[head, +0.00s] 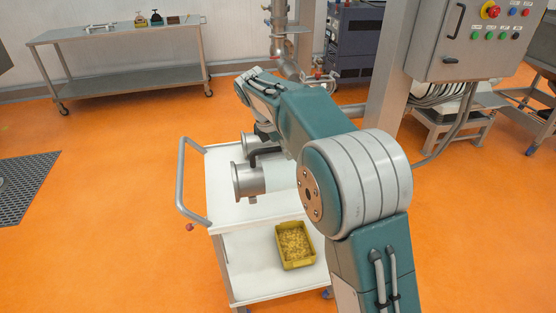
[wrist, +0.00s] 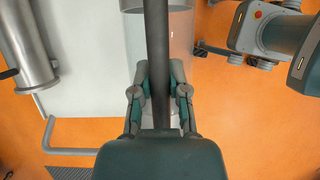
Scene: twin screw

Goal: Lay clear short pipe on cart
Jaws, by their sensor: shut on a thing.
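The pipe lies level over the right part of the white top of the cart (head: 222,207). I cannot tell whether it touches the top. My arm hides the pipe's right end in the head view.
A steel pipe (wrist: 28,42) lies on the cart's left side in the wrist view. A yellow bin (head: 295,246) of small parts stands on the lower shelf. A grey handle (head: 185,180) sticks out at the cart's left. A control box (head: 468,40) hangs at the right.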

